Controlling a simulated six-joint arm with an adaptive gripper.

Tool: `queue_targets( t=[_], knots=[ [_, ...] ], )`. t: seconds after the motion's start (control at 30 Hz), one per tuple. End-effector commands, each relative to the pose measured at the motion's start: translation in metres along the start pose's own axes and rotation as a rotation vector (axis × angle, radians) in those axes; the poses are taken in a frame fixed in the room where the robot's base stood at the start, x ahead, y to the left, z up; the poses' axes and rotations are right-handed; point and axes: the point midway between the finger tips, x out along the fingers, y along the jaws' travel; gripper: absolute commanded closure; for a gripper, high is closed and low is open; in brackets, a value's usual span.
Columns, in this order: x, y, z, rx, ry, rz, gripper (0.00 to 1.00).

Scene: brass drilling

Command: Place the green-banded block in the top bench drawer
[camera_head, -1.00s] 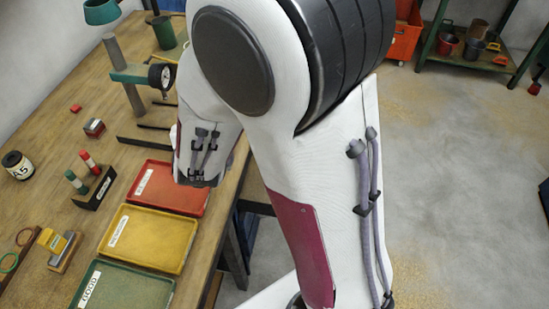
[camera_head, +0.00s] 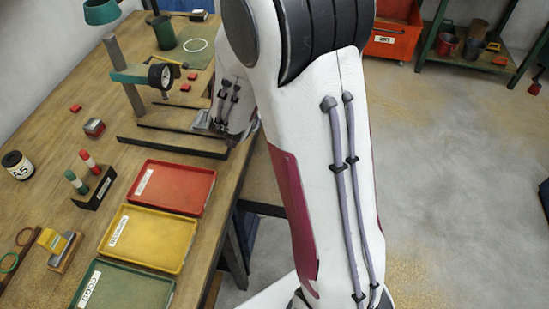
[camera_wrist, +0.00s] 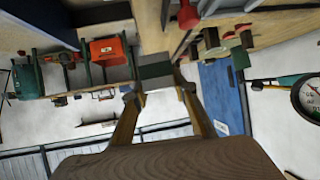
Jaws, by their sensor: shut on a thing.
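In the head view my arm hides the gripper and block, and my wrist end is over the bench's right edge, beyond the red tray. I cannot make out the top bench drawer for certain in either view. A blue panel (camera_wrist: 222,92) with a white label shows right of the block in the wrist view, but I cannot tell what it is.
On the bench are a red tray (camera_head: 198,207), a yellow tray (camera_head: 118,255) and a green tray (camera_head: 150,296). A drill stand with a gauge (camera_head: 160,76) rises at the bench's back. An orange bin (camera_head: 395,42) and shelf stand far off. Open floor lies to the right.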

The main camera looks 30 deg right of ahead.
Motion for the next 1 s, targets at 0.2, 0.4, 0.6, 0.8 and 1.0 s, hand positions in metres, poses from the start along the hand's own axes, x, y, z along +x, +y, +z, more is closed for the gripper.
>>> queue_targets(
  t=[0.2,0.4,0.6,0.8,1.0],
  knots=[
    [0.023,0.028,-0.005,0.022,0.002,0.043,1.0],
    [0.039,0.035,0.005,0.01,0.0,0.021,1.0],
    [0.056,0.045,0.018,-0.003,0.001,-0.003,1.0],
    [0.072,0.056,0.032,-0.016,0.001,-0.026,1.0],
    [0.088,0.067,0.047,-0.028,0.001,-0.049,1.0]
  ],
)
